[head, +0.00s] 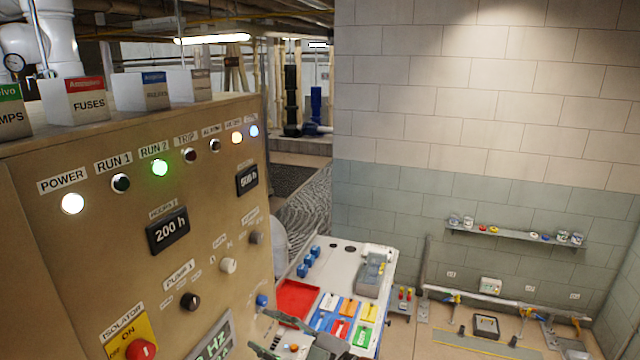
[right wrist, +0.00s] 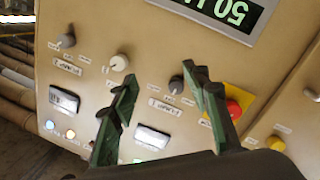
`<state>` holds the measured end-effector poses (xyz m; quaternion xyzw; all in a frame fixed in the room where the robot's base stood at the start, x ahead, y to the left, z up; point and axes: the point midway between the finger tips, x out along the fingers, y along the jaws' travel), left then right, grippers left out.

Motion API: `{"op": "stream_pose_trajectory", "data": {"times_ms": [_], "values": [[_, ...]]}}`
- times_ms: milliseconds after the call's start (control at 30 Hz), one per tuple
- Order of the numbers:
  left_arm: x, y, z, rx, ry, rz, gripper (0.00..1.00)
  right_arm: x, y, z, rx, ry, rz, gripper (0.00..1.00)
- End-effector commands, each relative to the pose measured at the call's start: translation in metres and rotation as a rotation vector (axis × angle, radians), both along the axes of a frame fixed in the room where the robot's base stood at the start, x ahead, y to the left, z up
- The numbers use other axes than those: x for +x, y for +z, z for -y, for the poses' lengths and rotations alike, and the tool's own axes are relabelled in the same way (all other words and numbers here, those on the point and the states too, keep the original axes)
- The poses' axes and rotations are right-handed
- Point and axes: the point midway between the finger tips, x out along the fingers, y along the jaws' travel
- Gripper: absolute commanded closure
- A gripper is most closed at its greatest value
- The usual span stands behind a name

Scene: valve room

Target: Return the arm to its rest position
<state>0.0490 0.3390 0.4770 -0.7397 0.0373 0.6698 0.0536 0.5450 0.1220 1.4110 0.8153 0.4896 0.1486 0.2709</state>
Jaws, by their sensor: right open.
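My right gripper (head: 296,338) is low in the head view, in front of the lower right edge of the tan control cabinet (head: 130,270). The worktable lies behind it in that view. In the right wrist view my right gripper (right wrist: 162,75) has its two dark green fingers spread apart, with nothing between them. The cabinet face (right wrist: 90,85) with its knobs and the red isolator knob (right wrist: 232,109) lies beyond the fingers. I cannot tell the exact gap to the panel. My left gripper is not in view.
The worktable (head: 345,262) holds a red tray (head: 297,299), coloured bins and blue parts. Boxes, including a FUSES box (head: 88,102), stand on the cabinet top. A wall shelf (head: 515,236) and floor pipework (head: 500,300) are at the right.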

Motion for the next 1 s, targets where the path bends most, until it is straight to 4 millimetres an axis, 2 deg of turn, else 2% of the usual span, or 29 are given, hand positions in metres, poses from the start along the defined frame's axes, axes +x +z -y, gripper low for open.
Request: {"op": "stream_pose_trajectory", "data": {"times_ms": [33,167,300,433,533,667,767,867,1000], "values": [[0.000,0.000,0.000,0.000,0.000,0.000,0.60,0.005,-0.018,0.013,0.014,-0.044,-0.048,0.57],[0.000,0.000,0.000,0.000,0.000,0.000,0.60,0.017,-0.057,0.049,0.032,-0.162,-0.154,0.57],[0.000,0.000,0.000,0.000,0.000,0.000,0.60,0.025,-0.107,0.096,0.039,-0.303,-0.278,0.57],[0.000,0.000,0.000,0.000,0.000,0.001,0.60,0.023,-0.159,0.147,0.038,-0.442,-0.403,0.57],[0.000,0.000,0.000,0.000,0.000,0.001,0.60,0.015,-0.201,0.189,0.030,-0.553,-0.505,0.57],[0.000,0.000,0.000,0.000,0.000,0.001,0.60,-0.007,-0.255,0.242,0.010,-0.690,-0.636,0.57],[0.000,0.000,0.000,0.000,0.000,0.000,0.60,-0.030,-0.294,0.281,-0.010,-0.792,-0.735,0.57],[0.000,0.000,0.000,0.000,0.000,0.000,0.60,-0.061,-0.331,0.319,-0.034,-0.890,-0.835,0.57],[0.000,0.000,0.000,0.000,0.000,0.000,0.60,-0.112,-0.377,0.368,-0.073,-1.022,-0.972,0.57]]}}
